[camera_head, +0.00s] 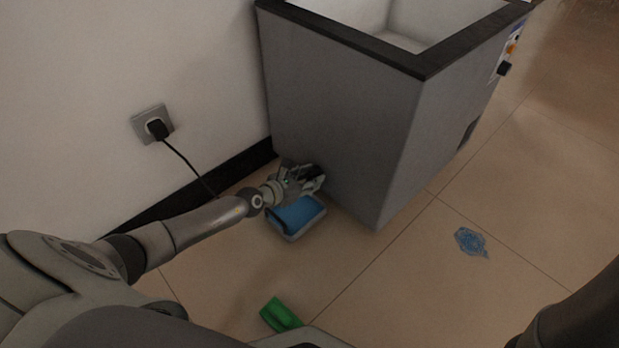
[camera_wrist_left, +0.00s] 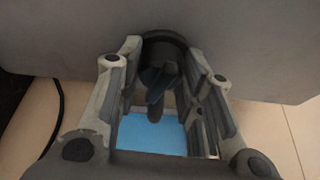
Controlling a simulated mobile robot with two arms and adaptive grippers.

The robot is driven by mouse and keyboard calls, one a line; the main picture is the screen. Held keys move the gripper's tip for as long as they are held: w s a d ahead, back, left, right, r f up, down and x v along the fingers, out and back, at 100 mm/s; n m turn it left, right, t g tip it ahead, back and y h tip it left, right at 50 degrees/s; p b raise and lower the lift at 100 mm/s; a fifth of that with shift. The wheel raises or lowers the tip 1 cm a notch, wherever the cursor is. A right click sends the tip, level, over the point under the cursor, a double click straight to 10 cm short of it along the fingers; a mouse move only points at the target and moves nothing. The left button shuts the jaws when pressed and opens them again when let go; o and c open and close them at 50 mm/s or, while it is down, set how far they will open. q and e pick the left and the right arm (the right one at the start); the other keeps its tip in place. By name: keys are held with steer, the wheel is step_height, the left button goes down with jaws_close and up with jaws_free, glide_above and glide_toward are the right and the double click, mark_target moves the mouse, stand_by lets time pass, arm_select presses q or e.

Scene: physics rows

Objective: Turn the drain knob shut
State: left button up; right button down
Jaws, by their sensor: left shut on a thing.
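The drain knob (camera_wrist_left: 158,78) is dark and sits low on the side of the grey chest-like unit (camera_head: 345,110). In the left wrist view it shows between my fingers, with a dark round collar behind it and a short spout below. My left gripper (camera_head: 311,178) is at the lower side wall of the unit, and it also shows in the left wrist view (camera_wrist_left: 163,65) with its fingers shut on the knob. In the head view the gripper hides the knob. My right gripper is out of view.
A grey tray (camera_head: 294,238) with blue contents lies on the floor under the gripper. A blue puddle-like patch (camera_head: 470,242) is on the tiles at right. A green object (camera_head: 281,315) lies near me. A black cord (camera_head: 187,163) runs from the wall socket (camera_head: 151,124).

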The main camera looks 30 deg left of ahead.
arm_select(q)
steer(key=n+b, duration=0.1)
steer(key=b, duration=0.1)
steer(key=shift+a+f+h+b, duration=0.1)
steer(key=shift+f+h+b, duration=0.2)
steer(key=shift+b, duration=0.5)
steer(key=shift+r+n+h+b, duration=0.2)
steer(key=shift+n+h+b, duration=0.1)
steer(key=shift+n+h, duration=0.15)
steer(key=shift+r, duration=0.1)
steer(key=o, duration=1)
steer(key=shift+o, duration=0.2)
steer(key=shift+s, duration=0.1)
